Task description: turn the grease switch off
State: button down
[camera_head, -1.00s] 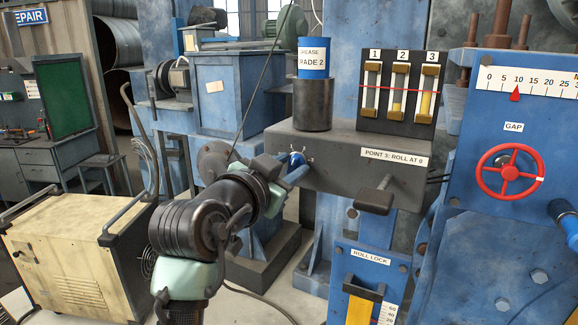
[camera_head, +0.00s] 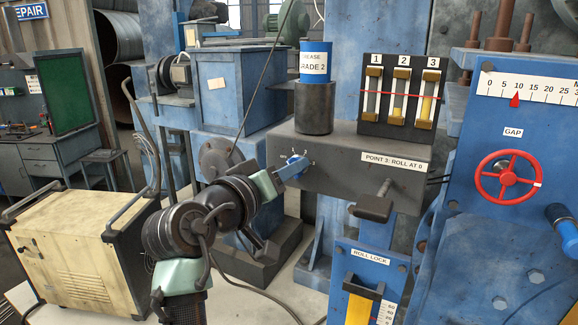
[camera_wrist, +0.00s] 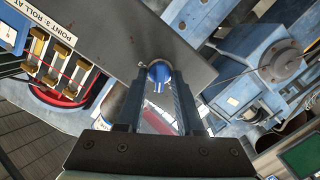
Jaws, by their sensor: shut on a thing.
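The grease switch is a small blue round knob (camera_head: 297,161) with short marks around it. It is on the front of the dark grey box (camera_head: 345,175), near its left end. My gripper (camera_head: 287,170) comes from the lower left and is shut on the knob, partly hiding it. In the wrist view the knob (camera_wrist: 160,72) sits between the two fingertips of my gripper (camera_wrist: 158,82). No on or off label is readable.
Above the box are a blue grease can (camera_head: 314,65) and three gauges (camera_head: 401,93). A dark lever (camera_head: 374,207) juts out below the box, right of my gripper. A red wheel (camera_head: 508,176) is farther right. A cream cabinet (camera_head: 75,255) is at left.

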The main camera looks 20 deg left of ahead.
jog(key=shift+n+h+p, duration=0.5)
jog(key=shift+n+p, duration=0.55)
jog(key=shift+n, duration=2.55)
jog(key=shift+n+t, duration=0.3)
jog(key=c, duration=0.9)
grip_release()
jog(key=shift+f, duration=0.1)
jog(key=b+v, duration=0.5)
jog(key=v, duration=0.8)
jog(key=shift+b, duration=0.35)
